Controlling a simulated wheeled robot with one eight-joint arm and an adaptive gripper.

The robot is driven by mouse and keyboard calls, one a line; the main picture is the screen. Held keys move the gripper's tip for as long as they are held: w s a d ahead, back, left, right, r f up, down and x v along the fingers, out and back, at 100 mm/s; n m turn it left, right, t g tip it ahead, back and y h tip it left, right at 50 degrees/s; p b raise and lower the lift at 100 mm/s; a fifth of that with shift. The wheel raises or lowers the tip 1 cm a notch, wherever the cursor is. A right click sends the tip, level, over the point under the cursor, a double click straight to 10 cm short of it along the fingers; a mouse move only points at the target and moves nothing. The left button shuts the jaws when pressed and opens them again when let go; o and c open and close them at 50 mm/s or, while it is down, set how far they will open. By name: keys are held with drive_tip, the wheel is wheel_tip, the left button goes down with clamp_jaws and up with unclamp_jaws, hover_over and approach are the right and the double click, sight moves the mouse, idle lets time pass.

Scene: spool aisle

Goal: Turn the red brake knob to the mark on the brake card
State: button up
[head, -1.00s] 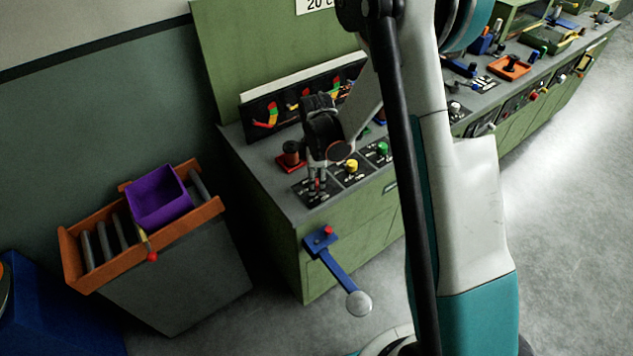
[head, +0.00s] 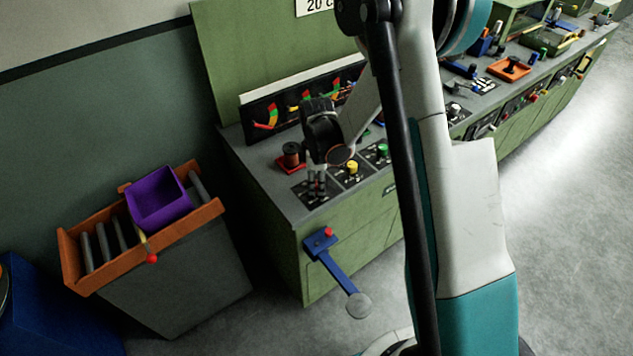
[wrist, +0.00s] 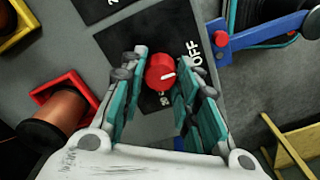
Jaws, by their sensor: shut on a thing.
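The red brake knob (wrist: 160,68) sits on a black dial plate (wrist: 118,40) marked OFF. Its white pointer line points right, toward the OFF lettering. My gripper (wrist: 160,88) has a finger on each side of the knob and is shut on it. In the head view my gripper (head: 317,187) reaches down to the plate at the near left corner of the green bench (head: 255,185), and its fingers hide the knob. I cannot make out a brake card; a partly cut-off sign (head: 316,5) reading "20" shows at the top.
A yellow knob (head: 352,167) and a green knob (head: 382,150) stand to the right. A dark red spool (head: 291,155) on a red base is close on the left. A blue crank lever (head: 338,273) juts from the bench front. An orange-rimmed cart (head: 190,231) holds a purple box (head: 158,198).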

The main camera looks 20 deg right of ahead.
sight(317, 183)
drive_tip(key=m+b, duration=0.2)
drive_tip(key=m, duration=0.3)
drive_tip(key=shift+f, duration=0.1)
drive_tip(key=m+b, duration=0.2)
drive_tip(key=m, duration=0.4)
drive_tip(key=m+b, duration=0.1)
drive_tip(key=m, duration=0.4)
drive_tip(key=shift+d, duration=0.1)
drive_tip(key=m+b, duration=0.1)
drive_tip(key=m, duration=0.4)
drive_tip(key=shift+m, duration=0.3)
drive_tip(key=o, duration=1.1)
drive_tip(key=shift+c, duration=0.2)
drive_tip(key=shift+r, duration=0.2)
wheel_tip(317, 183, up, 12)
